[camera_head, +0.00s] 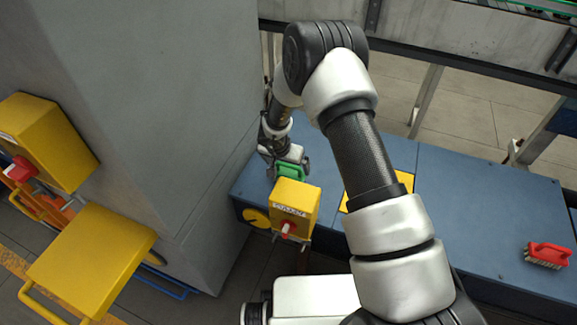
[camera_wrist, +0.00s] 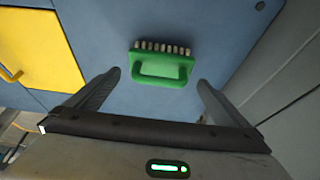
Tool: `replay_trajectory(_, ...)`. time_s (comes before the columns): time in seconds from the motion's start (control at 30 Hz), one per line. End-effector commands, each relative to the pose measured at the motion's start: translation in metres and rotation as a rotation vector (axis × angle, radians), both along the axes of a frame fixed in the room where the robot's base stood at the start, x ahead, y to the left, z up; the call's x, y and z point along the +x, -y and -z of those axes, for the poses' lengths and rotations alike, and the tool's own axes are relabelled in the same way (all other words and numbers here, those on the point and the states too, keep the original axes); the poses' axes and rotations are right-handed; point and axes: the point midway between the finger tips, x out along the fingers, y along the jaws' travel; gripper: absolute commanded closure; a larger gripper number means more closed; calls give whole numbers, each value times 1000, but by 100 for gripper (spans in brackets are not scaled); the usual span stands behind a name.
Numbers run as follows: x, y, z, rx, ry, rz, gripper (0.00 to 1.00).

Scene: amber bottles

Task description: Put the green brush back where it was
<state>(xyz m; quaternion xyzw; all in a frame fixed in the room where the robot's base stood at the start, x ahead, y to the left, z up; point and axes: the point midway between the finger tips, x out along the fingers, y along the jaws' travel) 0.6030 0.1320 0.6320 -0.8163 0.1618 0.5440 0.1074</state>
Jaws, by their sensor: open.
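The green brush (camera_wrist: 162,66) lies on the blue surface in the wrist view, with its pale bristles along the far side and its handle towards me. In the head view the green brush (camera_head: 290,171) shows partly, behind the yellow box with the red knob. My gripper (camera_wrist: 160,88) is open, with one finger to each side of the brush and neither seen touching it. In the head view my gripper (camera_head: 285,163) is at the brush, and its fingers are hard to make out.
A yellow box with a red knob (camera_head: 294,203) stands close in front of the brush. A grey cabinet wall (camera_head: 160,90) rises to the left. A red brush (camera_head: 547,255) lies on the blue bench (camera_head: 480,220) at the right. The bench between is largely clear.

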Motion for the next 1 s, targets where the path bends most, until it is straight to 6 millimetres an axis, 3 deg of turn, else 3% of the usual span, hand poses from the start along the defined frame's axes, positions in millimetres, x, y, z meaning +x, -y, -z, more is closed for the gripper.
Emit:
replay_trajectory(0.03,-4,-2,-17,0,1,-1,0)
replay_trajectory(0.1,-9,-4,-31,0,1,0,0)
replay_trajectory(0.3,-22,-9,-60,0,0,-1,0)
replay_trajectory(0.57,-28,-11,-71,-2,-1,-1,0)
replay_trajectory(0.67,-21,-12,-84,11,26,-12,0)
replay_trajectory(0.77,0,-17,-129,56,116,-52,0)
replay_trajectory(0.87,19,-24,-206,132,247,-131,0)
replay_trajectory(0.9,21,-27,-240,166,295,-173,0)
replay_trajectory(1.0,8,-32,-320,239,381,-282,0)
